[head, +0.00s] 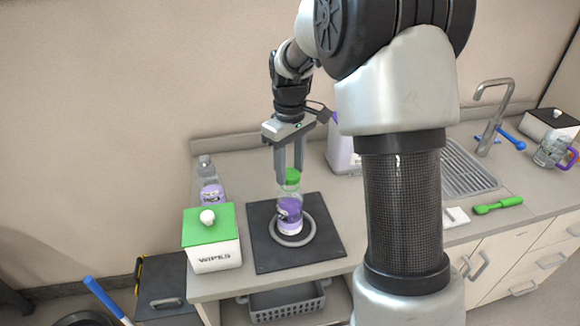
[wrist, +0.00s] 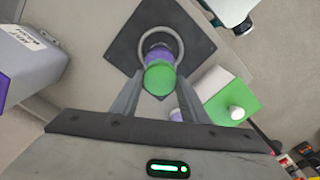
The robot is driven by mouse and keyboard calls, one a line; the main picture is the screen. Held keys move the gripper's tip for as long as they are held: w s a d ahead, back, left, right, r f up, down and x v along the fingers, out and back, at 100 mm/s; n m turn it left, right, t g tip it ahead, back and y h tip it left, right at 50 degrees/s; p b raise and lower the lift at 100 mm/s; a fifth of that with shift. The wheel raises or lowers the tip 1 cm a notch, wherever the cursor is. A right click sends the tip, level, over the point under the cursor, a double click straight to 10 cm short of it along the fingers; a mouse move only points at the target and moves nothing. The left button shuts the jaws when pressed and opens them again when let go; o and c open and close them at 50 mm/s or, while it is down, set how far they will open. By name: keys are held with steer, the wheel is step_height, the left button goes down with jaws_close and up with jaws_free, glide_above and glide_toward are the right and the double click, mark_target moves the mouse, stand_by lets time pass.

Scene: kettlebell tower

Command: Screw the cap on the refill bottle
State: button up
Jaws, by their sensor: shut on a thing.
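The refill bottle (head: 290,215), clear with purple contents or label, stands upright inside a grey ring (head: 311,232) on a dark square mat (head: 325,246). The green cap (head: 292,175) is at the top of the bottle; I cannot tell how far it is seated. My gripper (head: 290,180) points down from above with its fingers shut on the cap's sides. In the wrist view the cap (wrist: 160,77) lies between the fingertips and hides most of the bottle (wrist: 158,56).
A wipes box with a green lid (head: 207,226) stands left of the mat. A clear bottle with a purple label (head: 210,190) is behind it. A white and purple container (head: 343,155) stands behind to the right. A green tool (head: 498,205) lies near the sink (head: 468,170).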

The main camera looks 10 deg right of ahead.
steer(key=shift+f+b, duration=0.35)
steer(key=shift+f, duration=0.25)
steer(key=o, duration=1.1)
steer(key=shift+r+n+p, duration=0.15)
steer(key=shift+n+p, duration=0.2)
steer(key=shift+n, duration=1.05)
steer(key=c, duration=1.3)
